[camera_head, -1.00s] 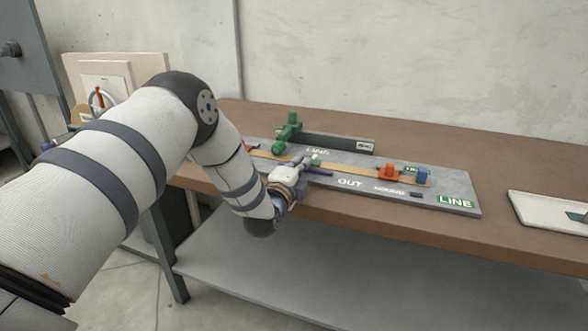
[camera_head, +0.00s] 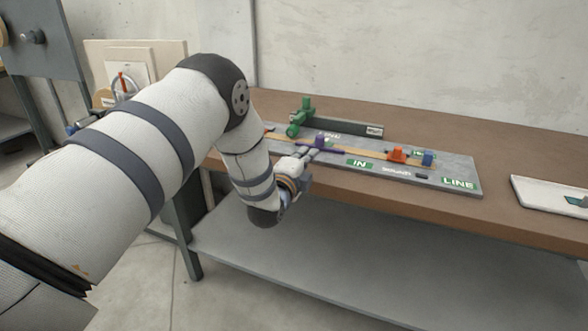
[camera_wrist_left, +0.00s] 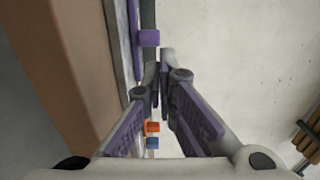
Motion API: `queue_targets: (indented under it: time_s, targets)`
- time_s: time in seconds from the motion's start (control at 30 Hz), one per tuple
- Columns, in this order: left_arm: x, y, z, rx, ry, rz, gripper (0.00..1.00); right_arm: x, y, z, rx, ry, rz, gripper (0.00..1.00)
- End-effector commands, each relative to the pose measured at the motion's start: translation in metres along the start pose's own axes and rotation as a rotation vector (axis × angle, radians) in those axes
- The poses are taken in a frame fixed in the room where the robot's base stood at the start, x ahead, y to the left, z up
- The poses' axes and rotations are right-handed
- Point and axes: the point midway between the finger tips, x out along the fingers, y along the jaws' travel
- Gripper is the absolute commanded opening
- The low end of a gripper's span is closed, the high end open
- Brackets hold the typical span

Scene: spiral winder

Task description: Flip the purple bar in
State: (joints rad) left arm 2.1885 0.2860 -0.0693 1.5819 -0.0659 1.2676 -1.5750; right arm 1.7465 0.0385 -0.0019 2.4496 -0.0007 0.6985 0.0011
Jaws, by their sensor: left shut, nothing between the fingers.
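The purple bar (camera_head: 332,151) lies along the grey board, with a purple block (camera_head: 320,142) at the strip. The green label in front of it reads IN. In the left wrist view the purple block (camera_wrist_left: 149,38) shows just beyond the fingers, at the upper middle. My left gripper (camera_head: 306,151) is close to the left end of the bar, over the board's front side. Its fingertips (camera_wrist_left: 160,78) are together and empty; I cannot tell whether they touch the bar. My right gripper is not in view.
The grey board (camera_head: 440,167) carries a tan strip (camera_head: 365,150), an orange block (camera_head: 397,155), a blue block (camera_head: 428,158) and a LINE label. A green post (camera_head: 306,105) and dark bar (camera_head: 345,127) stand behind. A white tray (camera_head: 535,195) lies right; brown tabletop between is clear.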

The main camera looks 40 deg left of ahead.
Motion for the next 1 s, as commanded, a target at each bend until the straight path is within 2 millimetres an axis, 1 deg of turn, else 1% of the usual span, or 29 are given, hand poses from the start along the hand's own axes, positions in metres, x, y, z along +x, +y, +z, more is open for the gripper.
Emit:
queue_targets:
  time_s: [0.03,0.1,0.2,0.3,0.47,0.87,0.93,0.97,1.0]
  targets:
    - [-0.011,-0.009,0.0,-0.001,0.001,-0.007,0.0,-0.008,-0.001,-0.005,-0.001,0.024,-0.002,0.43]
    - [-0.028,-0.008,-0.001,-0.002,0.001,-0.006,0.0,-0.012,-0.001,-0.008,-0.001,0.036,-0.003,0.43]
    - [-0.047,-0.006,0.0,0.0,-0.001,-0.005,0.0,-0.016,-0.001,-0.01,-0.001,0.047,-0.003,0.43]
    - [-0.06,-0.004,0.0,-0.001,0.0,-0.004,0.0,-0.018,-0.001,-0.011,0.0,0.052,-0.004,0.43]
    - [-0.068,-0.002,0.0,-0.001,0.0,-0.003,0.0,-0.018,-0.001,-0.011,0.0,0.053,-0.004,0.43]
    - [-0.068,-0.001,0.0,-0.001,0.0,-0.002,0.0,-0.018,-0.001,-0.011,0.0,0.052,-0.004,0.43]
    - [-0.072,0.006,-0.001,-0.019,0.001,0.023,0.0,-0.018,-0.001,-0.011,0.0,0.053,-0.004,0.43]
    - [-0.076,0.015,-0.003,-0.043,0.003,0.053,0.0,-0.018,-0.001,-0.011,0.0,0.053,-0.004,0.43]
    - [-0.086,0.033,-0.006,-0.092,0.004,0.115,0.0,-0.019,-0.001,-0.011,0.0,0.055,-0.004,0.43]
